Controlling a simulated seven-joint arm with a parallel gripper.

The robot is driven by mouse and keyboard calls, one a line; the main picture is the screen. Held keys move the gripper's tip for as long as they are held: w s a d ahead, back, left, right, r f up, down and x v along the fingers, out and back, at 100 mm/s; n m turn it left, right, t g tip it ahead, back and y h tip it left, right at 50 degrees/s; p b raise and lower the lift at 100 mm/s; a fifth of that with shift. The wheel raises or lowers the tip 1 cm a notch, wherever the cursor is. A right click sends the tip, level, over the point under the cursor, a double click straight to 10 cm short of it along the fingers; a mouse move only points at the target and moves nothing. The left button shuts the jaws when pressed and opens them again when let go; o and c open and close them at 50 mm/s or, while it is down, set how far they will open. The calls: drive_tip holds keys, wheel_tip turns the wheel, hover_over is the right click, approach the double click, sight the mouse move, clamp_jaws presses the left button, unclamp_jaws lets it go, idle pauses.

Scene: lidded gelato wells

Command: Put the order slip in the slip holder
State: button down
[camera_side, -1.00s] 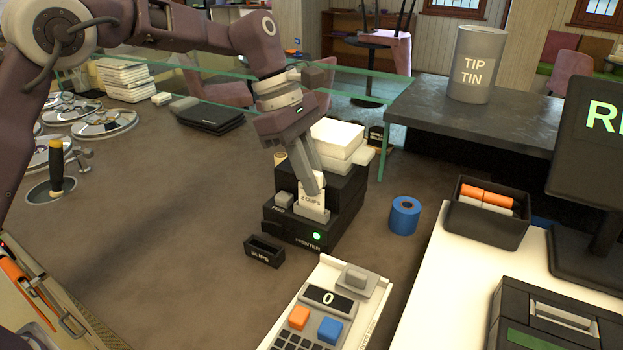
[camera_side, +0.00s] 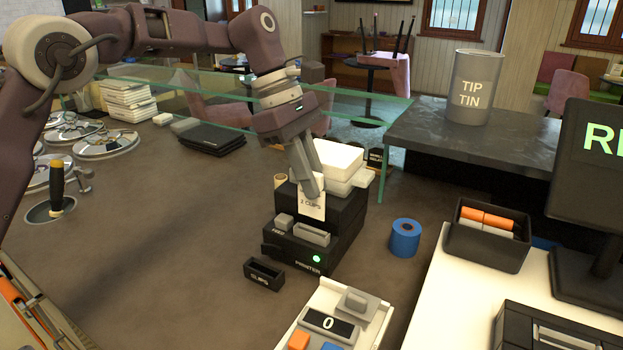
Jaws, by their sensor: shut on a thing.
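The order slip (camera_side: 312,208) is a small white paper with dark print reading something like "2 CUPS". My gripper (camera_side: 313,193) is shut on its upper part and holds it upright, just above and behind the front of the black printer (camera_side: 338,228). The printer shows a green light on its front face. The slip holder (camera_side: 264,274) is a small black open-topped box labelled "SLIPS". It stands on the counter in front of the printer, to the lower left of my gripper, and looks empty.
A blue tape roll (camera_side: 405,238) stands right of the printer. A keypad device (camera_side: 340,318) lies in front. A black bin (camera_side: 487,236) with orange items sits at right. White boxes (camera_side: 338,160) are behind the printer. The counter left of the slip holder is clear.

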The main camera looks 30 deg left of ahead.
drive_tip(key=s+a+f, duration=0.2)
drive_tip(key=s+a, duration=0.4)
drive_tip(key=s, duration=0.1)
wheel_tip(320, 180, down, 10)
drive_tip(key=shift+r, duration=0.25)
drive_tip(key=shift+f, duration=0.1)
drive_tip(key=shift+f, duration=0.1)
drive_tip(key=c, duration=1.5)
unclamp_jaws()
